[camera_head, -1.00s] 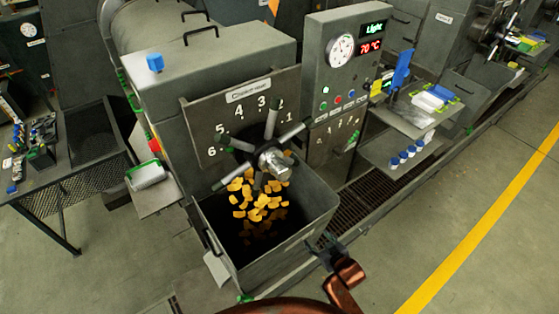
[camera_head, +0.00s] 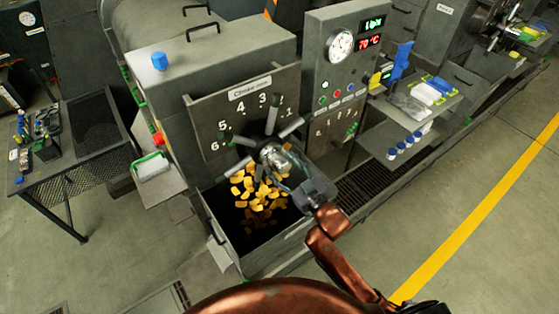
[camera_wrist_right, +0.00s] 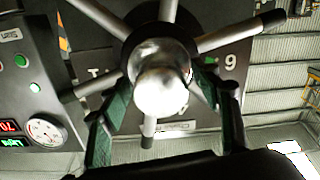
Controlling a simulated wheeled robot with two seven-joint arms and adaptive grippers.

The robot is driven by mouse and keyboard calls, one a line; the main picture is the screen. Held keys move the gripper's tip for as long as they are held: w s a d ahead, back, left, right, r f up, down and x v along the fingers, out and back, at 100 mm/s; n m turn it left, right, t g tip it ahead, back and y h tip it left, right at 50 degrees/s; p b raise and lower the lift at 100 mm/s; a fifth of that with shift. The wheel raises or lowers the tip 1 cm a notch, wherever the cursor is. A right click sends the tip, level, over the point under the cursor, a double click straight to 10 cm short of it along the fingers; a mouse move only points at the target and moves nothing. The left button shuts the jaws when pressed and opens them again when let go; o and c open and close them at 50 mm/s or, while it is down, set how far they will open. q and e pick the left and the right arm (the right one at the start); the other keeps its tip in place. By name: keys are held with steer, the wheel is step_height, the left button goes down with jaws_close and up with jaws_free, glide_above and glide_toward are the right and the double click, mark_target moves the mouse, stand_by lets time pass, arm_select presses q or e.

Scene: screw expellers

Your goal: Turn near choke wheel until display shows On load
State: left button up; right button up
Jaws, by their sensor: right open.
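The near choke wheel (camera_head: 268,150) is a dark hub with several grey, dark-tipped spokes and a silver centre knob, in front of a numbered plate (camera_head: 242,112). It fills the upper right wrist view, where its silver knob (camera_wrist_right: 160,85) faces me. My right gripper (camera_head: 283,175) is at the wheel's front lower right. In the right wrist view its green-edged fingers (camera_wrist_right: 165,95) are open, one on each side of the knob; I cannot tell whether they touch the spokes. The display (camera_head: 374,23) reads "Light", with 70 °C (camera_head: 370,42) below. My left gripper is out of view.
An open bin (camera_head: 223,236) with yellow pieces lies directly below the wheel. The control box (camera_head: 322,60) with gauge and buttons stands right of it. A shelf (camera_head: 385,138) with blue-capped bottles is farther right. Free floor lies at the lower right.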

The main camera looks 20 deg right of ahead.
steer(key=shift+w+a, duration=0.25)
steer(key=shift+w, duration=0.35)
steer(key=shift+c, duration=0.6)
jaws_close()
